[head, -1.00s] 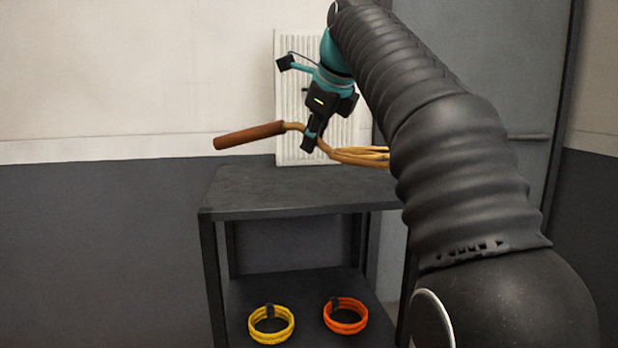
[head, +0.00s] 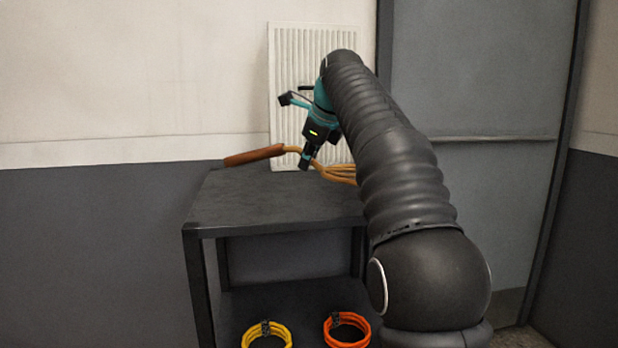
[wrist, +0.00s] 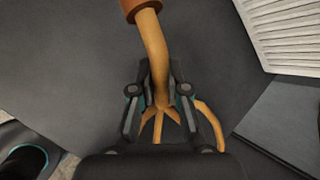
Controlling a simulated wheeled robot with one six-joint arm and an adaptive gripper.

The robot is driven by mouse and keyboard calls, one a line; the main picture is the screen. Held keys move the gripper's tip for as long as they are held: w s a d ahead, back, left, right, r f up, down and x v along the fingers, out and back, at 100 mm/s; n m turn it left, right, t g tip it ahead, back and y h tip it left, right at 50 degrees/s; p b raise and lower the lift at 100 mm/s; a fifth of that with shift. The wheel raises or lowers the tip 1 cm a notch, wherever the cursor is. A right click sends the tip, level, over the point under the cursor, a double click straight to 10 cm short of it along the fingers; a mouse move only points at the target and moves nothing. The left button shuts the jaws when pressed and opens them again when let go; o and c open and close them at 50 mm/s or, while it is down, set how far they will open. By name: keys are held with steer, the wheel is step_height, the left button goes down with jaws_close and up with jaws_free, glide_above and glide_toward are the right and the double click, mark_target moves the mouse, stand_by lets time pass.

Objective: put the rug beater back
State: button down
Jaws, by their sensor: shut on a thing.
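The rug beater (head: 254,156) has a brown handle and a tan cane neck that splits into several loops. My gripper (head: 304,165) is shut on its neck, near where the loops begin. In the head view the handle points left and the loops run right, partly hidden behind my arm. The beater appears held above the dark table (head: 270,199), near its back edge. In the wrist view my gripper (wrist: 158,97) has a finger on each side of the tan neck (wrist: 152,50), and the loops pass under the gripper body.
A white ribbed radiator (head: 287,75) is on the wall behind the table. A yellow coil (head: 266,335) and an orange coil (head: 347,329) lie on the lower shelf. A grey door (head: 475,90) is at the right. The visible tabletop is bare.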

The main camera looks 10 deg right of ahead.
steer(key=shift+w+d+f, duration=0.2)
steer(key=shift+w+f, duration=0.2)
step_height(320, 180, down, 4)
steer(key=shift+r+b, duration=0.15)
steer(key=shift+b, duration=0.9)
steer(key=c, duration=1.2)
jaws_free()
steer(key=shift+o, duration=0.2)
steer(key=p+v, duration=0.2)
steer(key=v, duration=1)
steer(key=shift+a, duration=0.15)
